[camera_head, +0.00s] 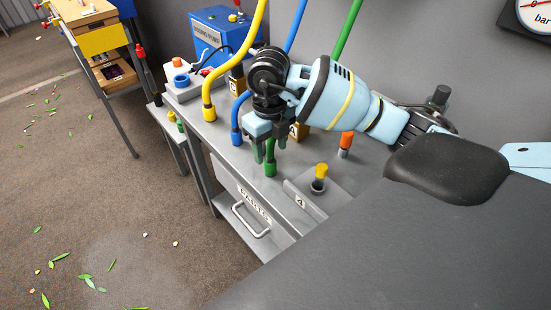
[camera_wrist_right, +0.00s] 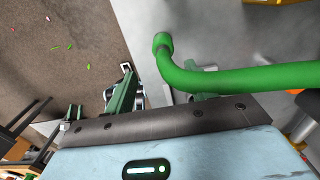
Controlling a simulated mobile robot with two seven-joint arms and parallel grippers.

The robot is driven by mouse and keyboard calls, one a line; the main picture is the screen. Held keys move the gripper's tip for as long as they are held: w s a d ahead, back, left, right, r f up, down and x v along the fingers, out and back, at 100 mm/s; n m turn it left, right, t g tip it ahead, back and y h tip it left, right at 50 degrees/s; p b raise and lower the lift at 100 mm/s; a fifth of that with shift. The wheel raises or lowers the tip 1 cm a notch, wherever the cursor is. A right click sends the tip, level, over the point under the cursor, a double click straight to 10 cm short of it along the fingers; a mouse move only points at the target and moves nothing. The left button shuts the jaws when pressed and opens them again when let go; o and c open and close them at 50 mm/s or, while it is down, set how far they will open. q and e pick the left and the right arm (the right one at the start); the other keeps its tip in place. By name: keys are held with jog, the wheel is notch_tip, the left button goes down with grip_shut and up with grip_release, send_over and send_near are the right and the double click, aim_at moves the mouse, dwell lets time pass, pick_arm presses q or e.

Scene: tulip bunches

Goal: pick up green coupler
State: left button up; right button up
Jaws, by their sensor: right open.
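The green coupler (camera_head: 270,168) stands on the grey bench top, below my right gripper in the head view. In the right wrist view the green coupler (camera_wrist_right: 162,43) is the end of a thick green hose (camera_wrist_right: 250,78). My right gripper (camera_head: 269,150) points down with its jaws open. In the right wrist view the right gripper (camera_wrist_right: 165,80) has one finger on each side of the hose's bent end, and the hose partly covers the right finger. I cannot tell whether a finger touches it. My left gripper is not in view.
A blue coupler (camera_head: 236,136) and a yellow coupler (camera_head: 208,111) stand left of the green one. An orange-topped piece (camera_head: 346,142) and a yellow-capped socket (camera_head: 320,178) stand to the right. A drawer (camera_head: 252,215) is in the bench front. A blue pump (camera_head: 222,35) is behind.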

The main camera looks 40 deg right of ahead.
aim_at(270, 164)
jog(key=shift+a+f, duration=0.1)
jog(key=shift+f, duration=0.9)
jog(key=shift+w+d+f, duration=0.15)
jog(key=shift+w+f, duration=0.05)
jog(key=shift+f, duration=0.75)
jog(key=shift+w+d+f, duration=0.1)
jog(key=shift+w+f, duration=0.1)
jog(key=shift+f, duration=0.8)
jog(key=shift+w+d+f, duration=0.15)
jog(key=shift+w+f, duration=0.05)
jog(key=shift+f, duration=0.75)
jog(key=c, duration=1.1)
jog(key=shift+o, duration=0.2)
